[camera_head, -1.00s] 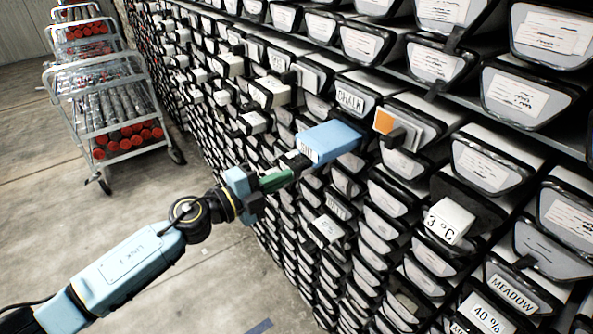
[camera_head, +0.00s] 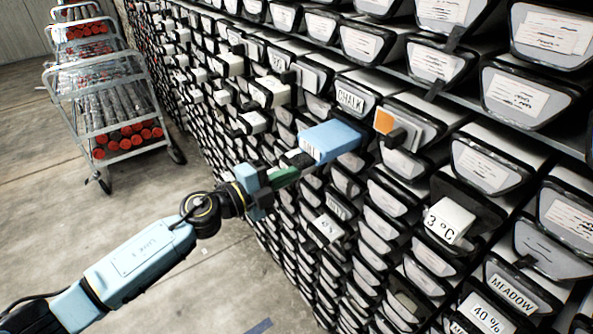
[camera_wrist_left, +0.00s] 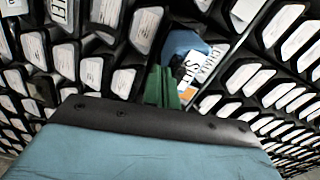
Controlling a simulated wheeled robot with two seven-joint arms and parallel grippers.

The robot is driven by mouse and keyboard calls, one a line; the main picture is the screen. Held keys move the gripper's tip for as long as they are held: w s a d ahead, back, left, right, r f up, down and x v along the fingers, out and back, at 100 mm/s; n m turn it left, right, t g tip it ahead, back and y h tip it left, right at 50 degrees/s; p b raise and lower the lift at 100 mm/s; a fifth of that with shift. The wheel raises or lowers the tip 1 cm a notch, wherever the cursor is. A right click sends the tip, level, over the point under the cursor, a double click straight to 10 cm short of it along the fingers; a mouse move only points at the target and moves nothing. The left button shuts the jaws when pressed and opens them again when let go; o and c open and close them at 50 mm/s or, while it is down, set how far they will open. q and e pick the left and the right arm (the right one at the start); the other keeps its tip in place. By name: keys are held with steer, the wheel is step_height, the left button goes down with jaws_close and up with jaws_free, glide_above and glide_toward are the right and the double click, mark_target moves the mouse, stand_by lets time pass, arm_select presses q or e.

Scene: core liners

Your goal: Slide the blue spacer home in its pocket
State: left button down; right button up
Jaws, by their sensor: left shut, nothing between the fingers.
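The blue spacer (camera_head: 332,139) sticks out of the rack face, its white labelled end facing my arm. Its far end meets the rack near the CHALK label (camera_head: 352,98), and the pocket opening behind it is mostly hidden. My left gripper (camera_head: 292,170) is shut and empty, its green fingers pointing up at the labelled end. The fingertips are at or very near that end; I cannot tell if they touch. In the left wrist view the green fingers (camera_wrist_left: 162,88) stand just left of and below the blue spacer (camera_wrist_left: 183,44). My right gripper is not in view.
The rack holds many trays with white labels, some protruding. An orange-marked block (camera_head: 384,121) sits right of the spacer, and a white 3 °C block (camera_head: 449,220) juts out lower right. A metal cart (camera_head: 110,100) stands back left. The floor (camera_head: 80,225) between is clear.

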arm_select(q)
steer(key=shift+x, duration=1.1)
stand_by(0.4)
steer(key=b+v, duration=0.1)
steer(key=v, duration=1.5)
